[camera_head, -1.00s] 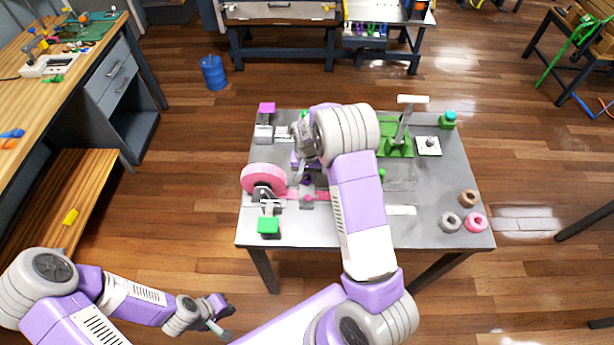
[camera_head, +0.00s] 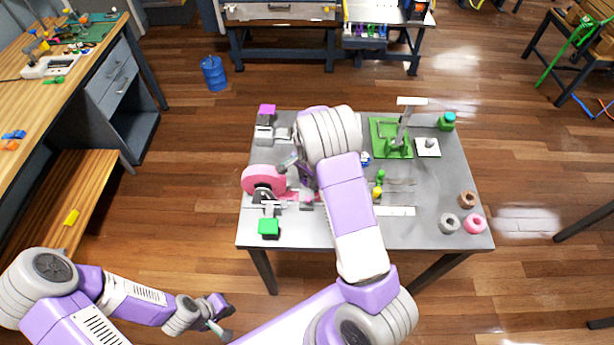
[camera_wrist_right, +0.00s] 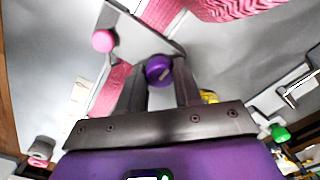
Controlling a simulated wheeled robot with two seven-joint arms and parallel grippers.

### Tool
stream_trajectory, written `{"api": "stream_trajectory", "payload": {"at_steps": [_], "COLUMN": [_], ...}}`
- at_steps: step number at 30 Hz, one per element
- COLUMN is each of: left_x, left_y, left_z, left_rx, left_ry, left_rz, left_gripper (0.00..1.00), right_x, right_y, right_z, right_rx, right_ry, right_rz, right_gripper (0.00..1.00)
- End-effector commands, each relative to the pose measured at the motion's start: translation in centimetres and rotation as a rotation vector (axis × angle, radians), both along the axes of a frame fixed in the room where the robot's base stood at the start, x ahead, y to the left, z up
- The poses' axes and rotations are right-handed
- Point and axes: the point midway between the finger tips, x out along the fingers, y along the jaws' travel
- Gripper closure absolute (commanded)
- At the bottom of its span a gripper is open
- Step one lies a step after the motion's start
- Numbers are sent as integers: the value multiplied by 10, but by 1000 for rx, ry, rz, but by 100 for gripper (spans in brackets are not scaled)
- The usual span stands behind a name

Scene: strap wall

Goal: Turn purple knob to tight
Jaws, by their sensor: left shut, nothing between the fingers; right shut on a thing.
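The purple knob (camera_wrist_right: 159,70) sits on a grey metal bracket with a pink strap (camera_wrist_right: 108,88) running through it. In the right wrist view my right gripper (camera_wrist_right: 160,78) has its two fingers on either side of the knob and is shut on it. In the head view my right gripper (camera_head: 304,178) is over the strap fixture, and the wrist hides most of the knob there. A light slot mark shows on the knob's face. My left gripper (camera_head: 220,325) is shut and empty, low over the floor in front of the table.
A pink strap roll (camera_head: 262,180) and a green block (camera_head: 268,227) are at the table's left. A pink ball-shaped knob (camera_wrist_right: 103,41) is near the purple knob. A green lever stand (camera_head: 390,140) stands at the back. Several rings, including a pink one (camera_head: 475,223), lie at right.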

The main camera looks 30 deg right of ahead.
Motion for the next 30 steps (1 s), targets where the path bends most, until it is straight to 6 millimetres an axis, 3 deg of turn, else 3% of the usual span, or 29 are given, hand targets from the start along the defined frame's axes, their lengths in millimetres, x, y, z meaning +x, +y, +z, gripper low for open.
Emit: {"api": "stream_trajectory", "payload": {"at_steps": [17, 18, 21, 22, 30], "left_x": [0, 0, 0, 0, 0], "left_y": [0, 0, 0, 0, 0], "left_z": [1, 1, 1, 1, 1], "left_rx": [0, 0, 0, 0, 0], "left_ry": [0, 0, 0, 0, 0], "left_rz": [0, 0, 0, 0, 0], "left_gripper": [100, 100, 100, 100, 100], "right_x": [0, 0, 0, 0, 0], "right_y": [0, 0, 0, 0, 0], "right_z": [0, 0, 0, 0, 1], "right_rx": [-1, -1, -1, 0, 0], "right_ry": [-1, -1, -1, -1, -1], "right_rz": [-29, -29, -28, -28, -26], "right_gripper": [97, 60, 45, 41, 41]}}
